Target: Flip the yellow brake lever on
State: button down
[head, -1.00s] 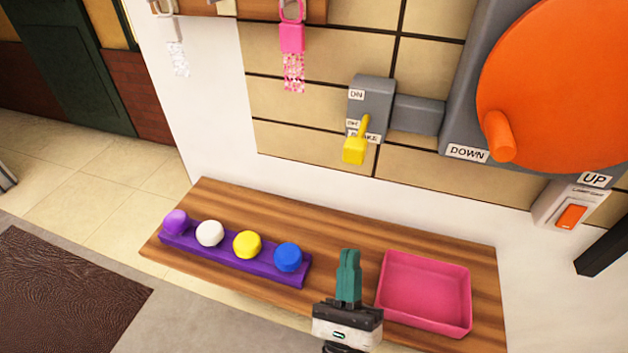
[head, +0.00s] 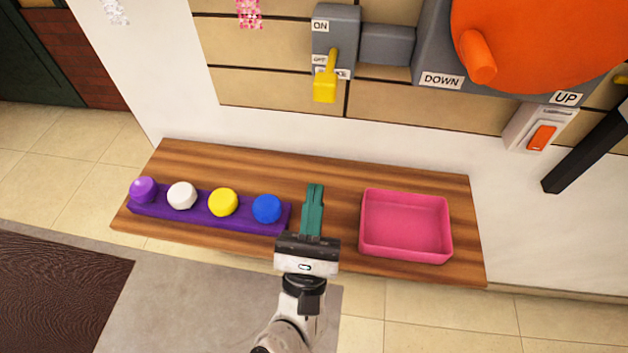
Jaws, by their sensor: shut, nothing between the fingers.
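The yellow brake lever (head: 325,80) is on a grey wall box (head: 335,30) with an "ON" label at the top and an "OFF" label lower down. The lever hangs downward, its broad end below the box. My gripper (head: 314,188) is shut and empty, with its green fingers together. In the picture it is over the wooden shelf, below the lever and clear of it.
The wooden shelf (head: 330,172) carries a purple holder (head: 160,215) with several coloured round knobs, and a pink tray (head: 405,255) right of my gripper. A large orange wheel (head: 540,45) with a handle, and an orange switch (head: 541,137), are at the right.

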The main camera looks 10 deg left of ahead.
jog(key=p, duration=0.3)
send_near(330, 71)
jog(key=shift+w+r+p, duration=0.2)
jog(key=shift+r+p, duration=0.25)
jog(key=shift+r, duration=0.05)
jog(key=shift+w+r+p, duration=0.25)
jog(key=shift+r+p, duration=0.2)
jog(key=shift+r, duration=0.1)
